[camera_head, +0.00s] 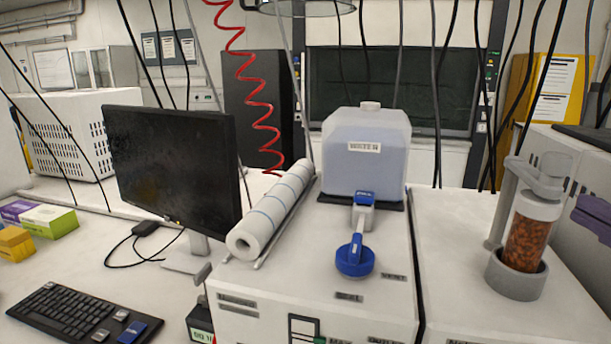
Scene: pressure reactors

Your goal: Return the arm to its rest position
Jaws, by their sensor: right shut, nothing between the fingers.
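My right gripper (592,216) appears to be the dark purple shape at the right edge of the head view. It is small and cut off by the frame, so its fingers are hard to make out. It looks shut and empty, to the right of the jar of brown granules (527,240) and apart from it. The rest of my right arm is out of view. My left arm and left gripper do not show.
A white reactor unit (330,292) carries a water tank (366,160), a blue-handled valve (355,258) and a paper roll (268,213). The jar stands in a grey holder (516,277). A monitor (170,165) and keyboard (84,318) are left. Cables and a red coiled hose (258,104) hang down.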

